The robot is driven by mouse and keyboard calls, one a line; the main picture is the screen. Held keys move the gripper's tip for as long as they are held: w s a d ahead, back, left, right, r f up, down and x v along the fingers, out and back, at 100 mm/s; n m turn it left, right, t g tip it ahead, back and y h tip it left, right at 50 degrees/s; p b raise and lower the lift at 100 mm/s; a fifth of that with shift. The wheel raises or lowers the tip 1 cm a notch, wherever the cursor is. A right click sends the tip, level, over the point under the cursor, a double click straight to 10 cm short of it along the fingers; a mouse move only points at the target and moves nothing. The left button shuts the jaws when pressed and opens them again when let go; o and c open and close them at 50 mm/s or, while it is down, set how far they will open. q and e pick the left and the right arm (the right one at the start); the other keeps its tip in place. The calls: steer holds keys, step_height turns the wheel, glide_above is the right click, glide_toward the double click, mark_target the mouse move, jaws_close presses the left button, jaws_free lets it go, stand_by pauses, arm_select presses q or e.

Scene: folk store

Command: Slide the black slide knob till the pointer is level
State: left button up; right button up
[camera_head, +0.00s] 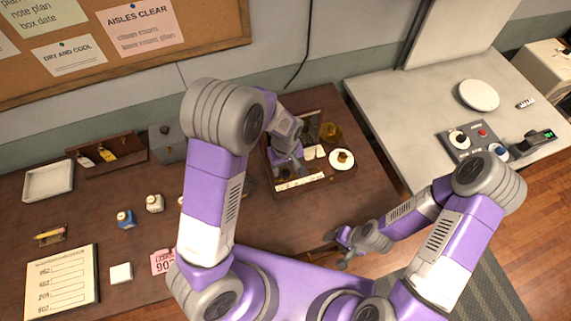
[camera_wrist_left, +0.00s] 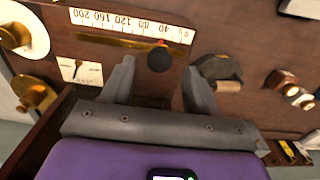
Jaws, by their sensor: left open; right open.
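The black slide knob (camera_wrist_left: 160,59) is round and sits at a brass bar (camera_wrist_left: 110,42) below a white number scale (camera_wrist_left: 130,24) in the left wrist view. My left gripper (camera_wrist_left: 157,72) is open, with its two fingers on either side of the knob; I cannot tell whether either touches it. A small white card (camera_wrist_left: 80,71) with a dark pointer-like mark lies left of the fingers; its level is hard to judge. In the head view my left gripper (camera_head: 287,172) is over the wooden balance tray, hiding the knob. My right gripper (camera_head: 350,246) is open and empty near the table's front edge.
A white dish with a brass piece (camera_head: 342,159) stands right of my left gripper. A grey counter (camera_head: 400,95) stands at right.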

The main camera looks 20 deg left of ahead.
mark_target(286, 173)
arm_select(q)
step_height(286, 173, down, 4)
steer(key=shift+w+b, duration=0.1)
steer(key=shift+b, duration=1.15)
steer(key=shift+r, duration=0.1)
steer(key=shift+c, duration=0.2)
steer(key=c, duration=0.7)
